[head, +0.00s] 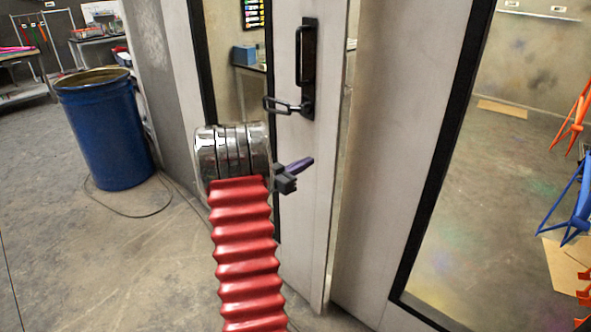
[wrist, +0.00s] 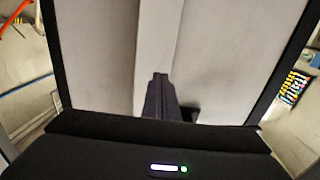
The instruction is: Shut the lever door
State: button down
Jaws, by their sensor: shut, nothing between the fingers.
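The lever door (head: 309,215) is a pale grey leaf with a dark-edged window on its left, in the middle of the head view. Its black lever handle (head: 287,107) sticks out to the left below an upright black pull (head: 306,50). A narrow strip shows between the leaf's right edge and the neighbouring panel, so the door looks slightly ajar. My gripper (head: 309,162) is shut and empty, in front of the leaf and below the lever. In the wrist view its dark fingers (wrist: 160,80) point at pale panels with a vertical seam; contact cannot be told.
A grey panel (head: 385,120) and a large window stand right of the door. Orange (head: 575,115) and blue (head: 575,205) frames stand behind that window. A blue drum (head: 108,130) stands on the left, with a cable on the floor beside it.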

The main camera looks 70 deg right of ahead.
aim_at(324, 154)
jog(key=shift+x, duration=2.9)
